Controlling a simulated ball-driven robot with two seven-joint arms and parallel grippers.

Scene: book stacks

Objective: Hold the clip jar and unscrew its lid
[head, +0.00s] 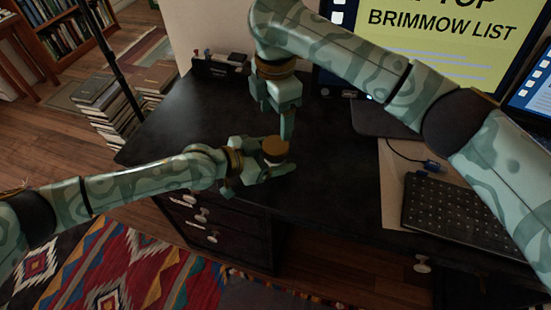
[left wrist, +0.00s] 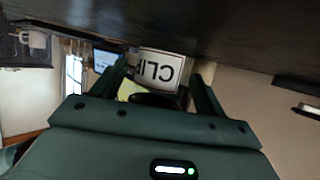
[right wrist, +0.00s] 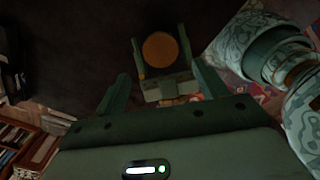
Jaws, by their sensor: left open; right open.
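The clip jar stands on the black desk, with its round brown lid (head: 275,146) on top. The lid also shows from above in the right wrist view (right wrist: 160,47). The jar's white label reading "CLI" (left wrist: 160,67) appears upside down in the left wrist view, between the fingers. My left gripper (head: 268,172) is open around the lower jar; whether a finger touches it cannot be told. My right gripper (head: 286,126) is open, pointing down just behind and above the lid, apart from it in the right wrist view. Most of the jar body is hidden by my left gripper.
The black desk (head: 335,185) has clear room right of the jar. A keyboard (head: 465,218) and a mat (head: 395,190) lie at the right. A monitor (head: 440,50) stands behind. A dark organiser (head: 220,65) sits at the back left. Book stacks (head: 115,105) stand on the floor.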

